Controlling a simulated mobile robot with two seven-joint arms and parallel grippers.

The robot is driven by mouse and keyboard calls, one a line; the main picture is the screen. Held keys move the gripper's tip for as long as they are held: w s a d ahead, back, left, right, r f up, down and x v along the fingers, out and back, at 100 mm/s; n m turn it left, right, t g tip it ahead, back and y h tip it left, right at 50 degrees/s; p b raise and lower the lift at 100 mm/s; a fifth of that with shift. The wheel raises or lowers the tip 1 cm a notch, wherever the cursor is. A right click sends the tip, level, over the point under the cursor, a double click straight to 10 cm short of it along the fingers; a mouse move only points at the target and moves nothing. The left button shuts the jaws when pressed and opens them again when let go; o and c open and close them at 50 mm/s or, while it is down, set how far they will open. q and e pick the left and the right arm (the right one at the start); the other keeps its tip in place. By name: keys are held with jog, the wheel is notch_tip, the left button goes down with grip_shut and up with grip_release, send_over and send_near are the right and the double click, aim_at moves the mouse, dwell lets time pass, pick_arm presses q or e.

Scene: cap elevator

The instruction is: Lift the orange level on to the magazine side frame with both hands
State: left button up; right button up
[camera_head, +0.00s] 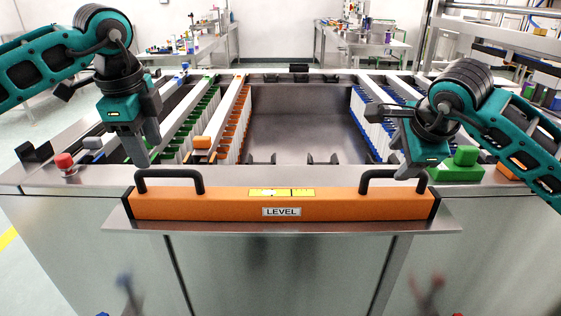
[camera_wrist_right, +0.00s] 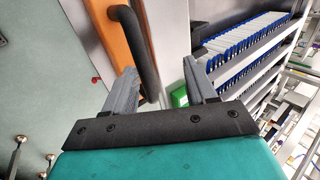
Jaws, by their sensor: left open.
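The orange level (camera_head: 340,208) with two black handles lies on a narrow steel shelf (camera_head: 280,228) at the front of the magazine. Its left handle (camera_head: 170,173) and right handle (camera_head: 393,174) stand up at its ends. The steel magazine frame (camera_head: 95,180) runs behind it, with its front edge just above. My left gripper (camera_head: 147,150) is open, above and behind the left handle. My right gripper (camera_head: 404,168) is open near the right handle. In the right wrist view, the black handle (camera_wrist_right: 135,42) reaches between the open fingers (camera_wrist_right: 162,72), which do not close on it.
Rows of green, orange (camera_head: 237,110) and blue-edged caps line the magazine around an empty steel bay (camera_head: 300,115). A red button (camera_head: 65,161) stands at the left and a green button (camera_head: 465,157) at the right. Workbenches stand in the background.

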jog(key=shift+r+p, duration=0.45)
jog(key=shift+r, duration=0.1)
pick_arm(q)
jog(key=a, duration=0.1)
jog(key=a+r, duration=0.2)
jog(key=shift+s+r, duration=0.1)
jog(key=shift+s, duration=0.15)
pick_arm(e)
jog(key=shift+r, duration=0.1)
pick_arm(q)
notch_tip(320, 180, up, 3)
jog(key=p, duration=0.3)
pick_arm(e)
jog(key=v, duration=0.7)
pick_arm(q)
jog(key=shift+r, duration=0.1)
pick_arm(e)
jog(key=shift+s+d+r, duration=0.3)
jog(key=shift+d+r, duration=0.1)
jog(key=shift+d, duration=0.25)
jog(key=shift+s+d+r, duration=0.25)
jog(key=shift+d+r, duration=0.1)
jog(key=shift+d, duration=0.35)
jog(key=shift+s+d+r, duration=0.3)
jog(key=shift+d+r, duration=0.1)
jog(key=shift+d, duration=0.25)
